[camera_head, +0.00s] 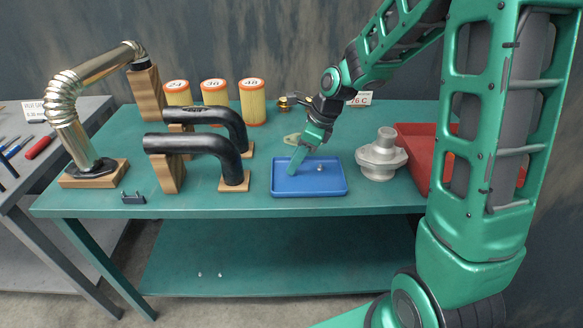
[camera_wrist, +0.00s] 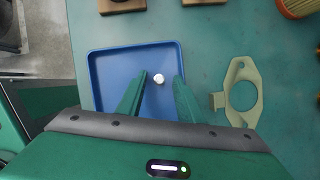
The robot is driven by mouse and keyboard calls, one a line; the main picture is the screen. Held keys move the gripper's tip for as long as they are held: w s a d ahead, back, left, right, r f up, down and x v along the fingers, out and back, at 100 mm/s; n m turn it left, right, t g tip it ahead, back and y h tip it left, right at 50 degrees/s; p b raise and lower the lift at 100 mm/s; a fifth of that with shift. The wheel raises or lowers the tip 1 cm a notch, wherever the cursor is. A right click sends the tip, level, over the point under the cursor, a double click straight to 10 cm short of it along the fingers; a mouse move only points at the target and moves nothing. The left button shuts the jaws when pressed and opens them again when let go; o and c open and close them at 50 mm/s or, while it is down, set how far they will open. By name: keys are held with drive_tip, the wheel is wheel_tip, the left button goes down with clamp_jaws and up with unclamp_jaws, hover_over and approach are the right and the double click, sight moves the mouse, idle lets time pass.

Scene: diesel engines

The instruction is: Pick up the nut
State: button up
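The nut (camera_head: 320,168) is a small, light metallic piece lying in the blue tray (camera_head: 308,192) on the green table. In the wrist view the nut (camera_wrist: 158,80) shows near the middle of the tray floor (camera_wrist: 112,72), in the gap between my fingertips. My gripper (camera_head: 293,171) points down over the tray, its fingers left of the nut in the head view. In the wrist view my gripper (camera_wrist: 160,76) is open, with nothing between its fingers touching the nut. The exact height of the fingertips above the tray floor is hard to tell.
A grey metal part (camera_head: 381,158) and a red bin (camera_head: 415,143) stand right of the tray. Black bent pipes (camera_head: 205,143) on wooden blocks stand to the left. A flat tan gasket (camera_wrist: 242,92) lies beside the tray. Yellow filters (camera_head: 252,104) stand behind.

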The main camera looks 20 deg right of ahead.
clamp_jaws()
drive_tip(key=shift+r, duration=0.1)
drive_tip(key=shift+r, duration=0.6)
wheel_tip(320, 180, up, 3)
drive_tip(key=shift+w+r, duration=0.1)
drive_tip(key=s+a+r, duration=0.6)
drive_tip(key=a+r, duration=0.3)
drive_tip(key=r, duration=0.2)
drive_tip(key=shift+s+a+r, duration=0.2)
drive_tip(key=shift+s+a, duration=0.05)
drive_tip(key=shift+a, duration=0.1)
